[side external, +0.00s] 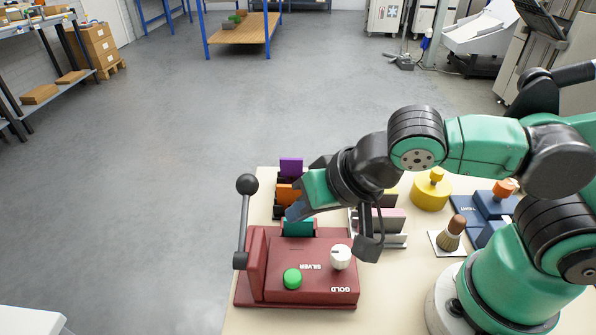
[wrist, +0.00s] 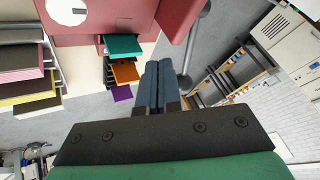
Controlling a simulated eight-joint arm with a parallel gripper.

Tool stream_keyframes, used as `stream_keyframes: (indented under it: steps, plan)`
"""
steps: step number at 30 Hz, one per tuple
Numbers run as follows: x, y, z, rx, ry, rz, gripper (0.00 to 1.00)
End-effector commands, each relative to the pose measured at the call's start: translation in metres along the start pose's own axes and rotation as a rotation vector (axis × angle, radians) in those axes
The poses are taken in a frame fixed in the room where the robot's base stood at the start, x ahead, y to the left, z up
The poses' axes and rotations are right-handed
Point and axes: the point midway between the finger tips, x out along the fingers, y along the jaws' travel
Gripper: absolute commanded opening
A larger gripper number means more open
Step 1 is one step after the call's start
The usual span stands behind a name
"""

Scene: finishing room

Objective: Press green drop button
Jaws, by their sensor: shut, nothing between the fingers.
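The green button (side external: 292,278) is a round dome on top of a dark red machine (side external: 325,262), near its front left. My gripper (side external: 295,214) is above the back of the machine, behind the button and apart from it. In the wrist view my gripper (wrist: 159,70) shows its two blue fingers shut together with nothing between them. A teal piece (side external: 299,229) stands at the machine's back edge, just below the fingertips; I cannot tell whether they touch it. The green button is not visible in the wrist view, where part of the red machine (wrist: 150,20) shows.
A white knob (side external: 340,257) stands right of the button. A lever with a black ball (side external: 247,184) rises at the machine's left side. Orange (side external: 288,195) and purple (side external: 291,167) pieces stand behind. A yellow round object (side external: 431,191) and a brush (side external: 453,234) are to the right.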

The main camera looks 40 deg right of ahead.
Motion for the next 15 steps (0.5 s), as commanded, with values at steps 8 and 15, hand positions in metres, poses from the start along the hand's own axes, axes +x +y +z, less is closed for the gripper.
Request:
stream_keyframes:
  steps: [8,15]
  plan:
    - [-0.008,0.073,-0.061,-0.253,0.034,0.127,0.0]
    - [-0.016,0.098,-0.076,-0.362,0.039,0.164,0.0]
